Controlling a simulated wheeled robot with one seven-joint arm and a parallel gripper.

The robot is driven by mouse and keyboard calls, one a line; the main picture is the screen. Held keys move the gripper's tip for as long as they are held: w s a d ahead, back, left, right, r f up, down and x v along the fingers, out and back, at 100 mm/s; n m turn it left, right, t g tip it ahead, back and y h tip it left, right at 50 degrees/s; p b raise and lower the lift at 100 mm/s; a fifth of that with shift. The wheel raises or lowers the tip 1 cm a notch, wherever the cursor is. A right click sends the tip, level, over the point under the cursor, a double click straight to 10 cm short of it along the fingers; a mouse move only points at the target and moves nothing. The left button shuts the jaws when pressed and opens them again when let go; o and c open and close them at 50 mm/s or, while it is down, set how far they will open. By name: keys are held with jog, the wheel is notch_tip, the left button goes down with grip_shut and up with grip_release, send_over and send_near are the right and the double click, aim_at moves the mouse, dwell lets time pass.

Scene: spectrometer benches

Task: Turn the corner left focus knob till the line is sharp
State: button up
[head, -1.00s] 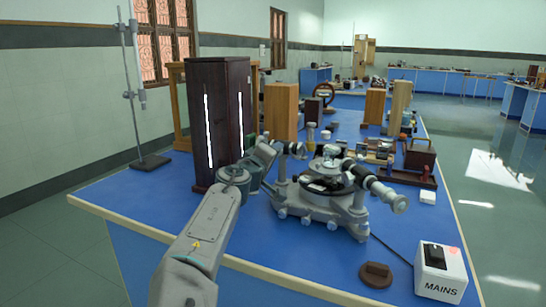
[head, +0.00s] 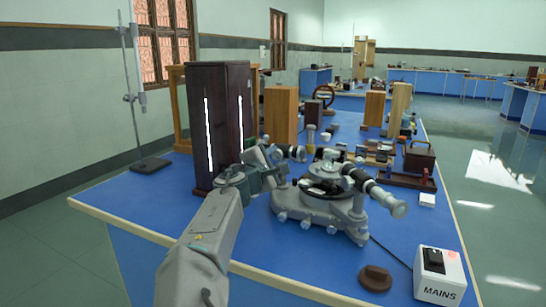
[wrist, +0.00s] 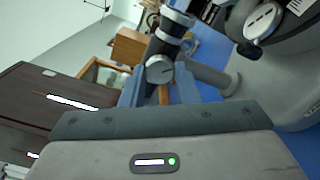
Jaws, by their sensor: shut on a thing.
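The grey spectrometer (head: 325,215) stands on the blue bench. One of its tubes (head: 290,152) points left, towards the dark wooden lamp housing, and the other tube (head: 374,192) points to the front right. My gripper (head: 267,163) is at the left tube. In the wrist view its two blue-grey fingers (wrist: 161,88) are shut on a small round grey knob (wrist: 159,69) with a dark index mark, on the side of the tube (wrist: 172,28). In the head view the knob is hidden by the gripper. I cannot see the line's image or its sharpness.
The tall dark lamp housing (head: 222,120) with glowing slits is close to my arm's left. A MAINS box (head: 440,277) and brown disc (head: 375,277) are at the front right.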

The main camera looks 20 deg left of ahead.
jog(key=n+p, duration=0.2)
jog(key=n, duration=0.4)
jog(key=shift+n, duration=0.3)
dwell(0.4)
jog(key=o, duration=1)
jog(key=s, duration=0.9)
jog(key=s+a, duration=0.1)
jog(key=s, duration=0.3)
jog(key=shift+s+a+p, duration=0.1)
jog(key=shift+s+p, duration=0.25)
jog(key=shift+s, duration=0.05)
